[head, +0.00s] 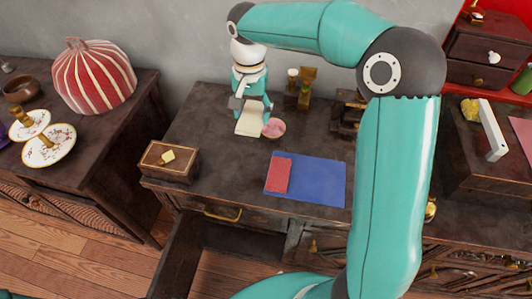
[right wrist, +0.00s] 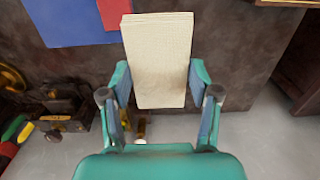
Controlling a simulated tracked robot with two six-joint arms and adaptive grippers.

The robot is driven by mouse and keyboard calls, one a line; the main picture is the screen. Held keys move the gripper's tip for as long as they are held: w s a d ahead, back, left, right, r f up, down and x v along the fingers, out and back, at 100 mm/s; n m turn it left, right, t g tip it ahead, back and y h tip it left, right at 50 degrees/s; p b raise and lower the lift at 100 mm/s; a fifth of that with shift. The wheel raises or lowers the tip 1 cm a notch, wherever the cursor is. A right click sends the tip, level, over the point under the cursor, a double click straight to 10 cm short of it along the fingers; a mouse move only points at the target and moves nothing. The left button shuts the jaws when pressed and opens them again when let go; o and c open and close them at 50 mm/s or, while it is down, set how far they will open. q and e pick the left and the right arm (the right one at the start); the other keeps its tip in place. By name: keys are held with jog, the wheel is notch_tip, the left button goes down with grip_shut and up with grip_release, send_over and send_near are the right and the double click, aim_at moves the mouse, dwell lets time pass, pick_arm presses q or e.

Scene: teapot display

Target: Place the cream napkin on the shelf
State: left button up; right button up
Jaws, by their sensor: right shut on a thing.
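The cream napkin (head: 249,126) is a flat pale rectangle held out from my right gripper (head: 252,108) over the back of the dark middle cabinet. In the right wrist view the napkin (right wrist: 158,55) sits between the two fingers of the right gripper (right wrist: 160,98), which is shut on it. I cannot tell whether the napkin touches the cabinet top. My left gripper is not in view. Which surface is the shelf is unclear; a dark drawer unit (head: 478,50) stands at the upper right.
A pink bowl (head: 273,128) is close beside the napkin. A blue cloth (head: 322,182) with a red cloth (head: 279,175) and a small wooden box (head: 170,161) are on the cabinet. A striped dome (head: 94,78) stands left. An open drawer (head: 180,258) juts out below.

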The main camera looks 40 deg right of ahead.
aim_at(254, 158)
notch_tip(254, 158, down, 16)
jog(key=shift+f+b, duration=0.25)
jog(key=shift+b, duration=0.35)
jog(key=shift+f, duration=0.2)
jog(key=o, duration=0.9)
jog(key=shift+r, duration=0.1)
jog(key=shift+c, duration=0.2)
jog(key=shift+r, duration=0.1)
